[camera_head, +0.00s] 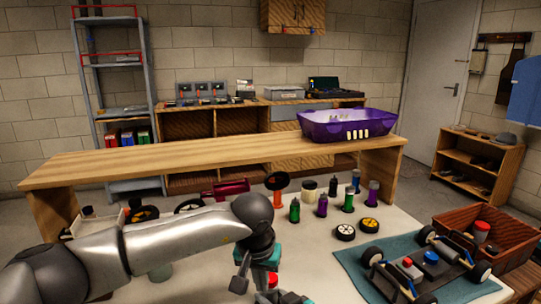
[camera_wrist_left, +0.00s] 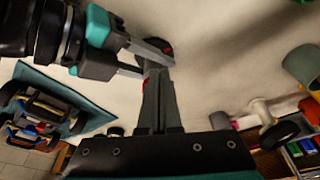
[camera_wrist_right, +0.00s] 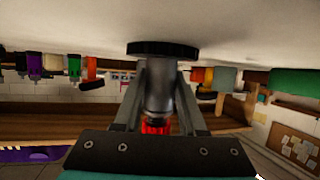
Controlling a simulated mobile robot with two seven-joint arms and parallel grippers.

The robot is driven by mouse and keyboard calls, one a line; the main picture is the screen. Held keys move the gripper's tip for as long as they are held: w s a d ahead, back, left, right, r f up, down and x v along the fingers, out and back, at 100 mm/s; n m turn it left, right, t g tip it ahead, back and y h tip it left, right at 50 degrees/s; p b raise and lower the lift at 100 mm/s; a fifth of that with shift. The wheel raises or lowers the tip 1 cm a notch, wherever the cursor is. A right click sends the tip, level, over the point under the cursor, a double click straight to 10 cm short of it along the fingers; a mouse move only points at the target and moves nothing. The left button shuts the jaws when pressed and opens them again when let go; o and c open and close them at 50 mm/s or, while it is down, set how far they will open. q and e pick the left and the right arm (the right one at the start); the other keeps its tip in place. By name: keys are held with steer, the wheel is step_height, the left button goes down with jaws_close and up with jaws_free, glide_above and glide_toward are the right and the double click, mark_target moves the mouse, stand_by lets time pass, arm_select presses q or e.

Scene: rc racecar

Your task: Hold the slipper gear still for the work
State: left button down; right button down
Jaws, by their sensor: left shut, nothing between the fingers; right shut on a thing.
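In the right wrist view my right gripper (camera_wrist_right: 160,76) is shut around the grey cylindrical part of the slipper gear. The gear's dark disc (camera_wrist_right: 163,48) sits at the fingertips, against or close to the pale tabletop. A red part shows between the fingers. In the left wrist view the right gripper's fingers reach in from the upper left to the gear (camera_wrist_left: 160,46), which they partly hide. My left gripper (camera_wrist_left: 157,74) is shut and empty, its tips close beside the gear; contact cannot be told. In the head view my left gripper (camera_head: 268,266) hides most of this spot.
Several coloured bottles (camera_head: 321,206) and loose wheels (camera_head: 345,232) stand behind the grippers. A car chassis (camera_head: 430,262) lies on a teal mat (camera_head: 357,268) at the right, beside a brown crate (camera_head: 508,232).

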arm_select(q)
steer(key=shift+w+d, duration=0.15)
steer(key=shift+w, duration=0.1)
stand_by(0.3)
steer(key=shift+s+d, duration=0.1)
steer(key=shift+d, duration=0.1)
steer(key=shift+s+d, duration=0.1)
steer(key=shift+d, duration=0.4)
arm_select(e)
steer(key=shift+a, duration=0.1)
arm_select(q)
steer(key=shift+d, duration=0.1)
arm_select(e)
steer(key=shift+s, duration=0.1)
steer(key=shift+f, duration=0.1)
arm_select(q)
steer(key=shift+s+r, duration=0.15)
steer(key=shift+s, duration=0.25)
step_height(320, 180, up, 6)
steer(key=shift+f, duration=0.15)
